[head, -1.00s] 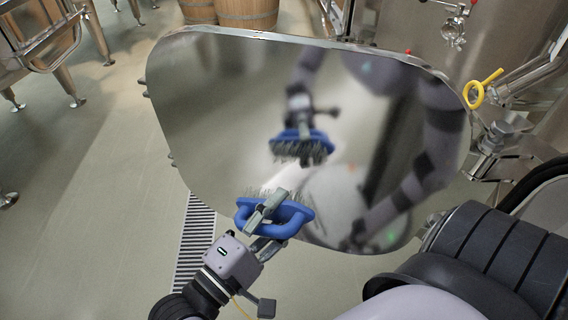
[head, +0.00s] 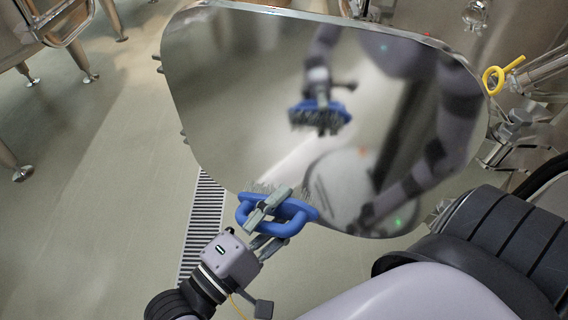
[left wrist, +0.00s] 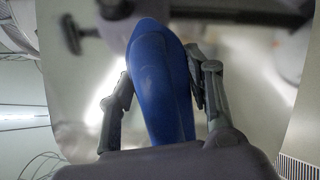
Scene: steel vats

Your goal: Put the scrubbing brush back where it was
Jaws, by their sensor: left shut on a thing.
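The scrubbing brush (head: 288,224) has a blue looped handle and grey bristles that face the steel panel. My left gripper (head: 266,206) is shut on its handle and holds it in front of the panel's lower part. In the left wrist view the blue handle (left wrist: 160,88) runs between the two fingers. The polished steel panel (head: 230,90) mirrors the brush and my arm. The bristle tips are close to the panel; I cannot tell whether they touch it. My right gripper does not show directly.
A yellow ring handle (head: 494,80) juts out at the panel's right edge, by steel fittings. A floor drain grate (head: 203,222) lies below left. Steel vat legs (head: 82,60) stand at the upper left. The floor (head: 90,220) on the left is clear.

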